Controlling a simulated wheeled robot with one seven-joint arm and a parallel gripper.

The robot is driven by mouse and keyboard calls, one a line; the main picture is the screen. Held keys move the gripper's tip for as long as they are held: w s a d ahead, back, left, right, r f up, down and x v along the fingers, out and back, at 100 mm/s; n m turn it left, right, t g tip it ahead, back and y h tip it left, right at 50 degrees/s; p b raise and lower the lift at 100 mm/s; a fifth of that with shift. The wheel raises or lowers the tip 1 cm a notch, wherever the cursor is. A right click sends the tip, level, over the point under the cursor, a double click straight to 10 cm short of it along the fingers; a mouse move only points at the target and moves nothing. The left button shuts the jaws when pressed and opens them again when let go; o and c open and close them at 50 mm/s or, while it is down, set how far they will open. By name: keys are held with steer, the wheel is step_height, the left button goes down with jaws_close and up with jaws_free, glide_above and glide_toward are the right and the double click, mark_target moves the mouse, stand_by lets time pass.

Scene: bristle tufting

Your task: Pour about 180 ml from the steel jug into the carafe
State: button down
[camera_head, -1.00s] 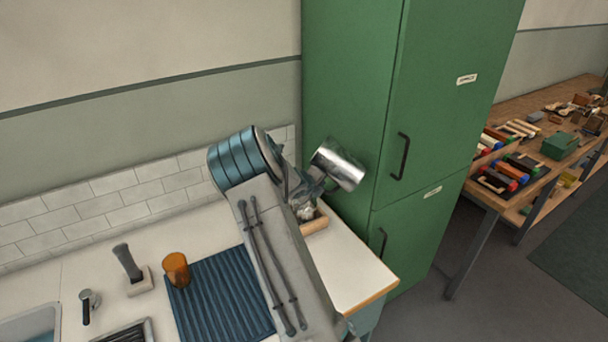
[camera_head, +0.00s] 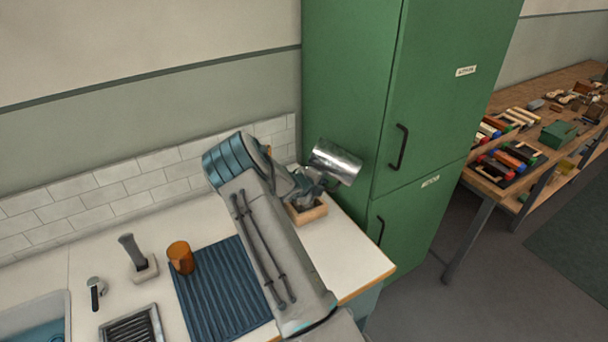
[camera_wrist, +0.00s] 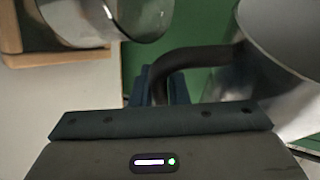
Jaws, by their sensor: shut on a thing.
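The steel jug (camera_head: 338,163) is a shiny metal cylinder, tilted well over, held up in front of the green cabinet. My gripper (camera_head: 308,184) is shut on its dark handle; the handle (camera_wrist: 190,58) and the jug's curved wall (camera_wrist: 285,45) show in the wrist view. A clear glass vessel, apparently the carafe (camera_wrist: 125,22), is at the top left of the wrist view, apart from the jug there. In the head view my gripper mostly hides it, above the wooden box. No stream of liquid and no fill level can be made out.
A wooden box (camera_head: 309,214) sits near the counter's right end, beside the green cabinet (camera_head: 350,80). An amber cup (camera_head: 181,257) stands by a blue ribbed mat (camera_head: 222,295) under my arm. A sink (camera_head: 35,318) is at left. The counter's right front corner is bare.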

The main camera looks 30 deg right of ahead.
steer(key=shift+r, duration=0.25)
steer(key=shift+s+d, duration=0.15)
steer(key=shift+d, duration=0.1)
stand_by(0.3)
steer(key=shift+r+n+h, duration=0.15)
steer(key=shift+n+h, duration=0.15)
steer(key=shift+h, duration=0.1)
stand_by(1.5)
steer(key=shift+s+d+r+n+g+h, duration=0.3)
steer(key=shift+s+r+g+h, duration=0.1)
steer(key=shift+g, duration=0.1)
stand_by(4.2)
